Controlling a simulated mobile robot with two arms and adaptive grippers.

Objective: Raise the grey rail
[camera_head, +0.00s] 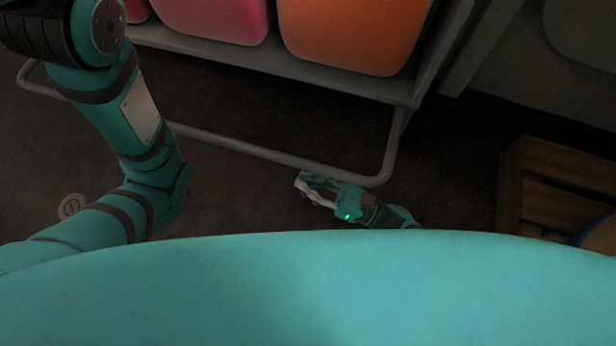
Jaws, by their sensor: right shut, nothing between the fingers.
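The grey rail (250,149) is a bent tube that runs low across the front of a grey shelf frame, with a rounded corner at its right end. Its left end bends up behind my left arm, which hides part of it. My right gripper (308,186) is just below the rail's right part, near the corner. Its fingers are shut with nothing between them. I cannot tell whether the fingertips touch the rail. My left arm comes in at the left, but its gripper does not show.
A pink bin (215,18) and an orange bin (352,32) stand on the grey shelf (290,68) above the rail. A wooden crate (555,180) stands at the right. A round floor marking (71,207) lies at the left. Dark floor is clear between the rail and crate.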

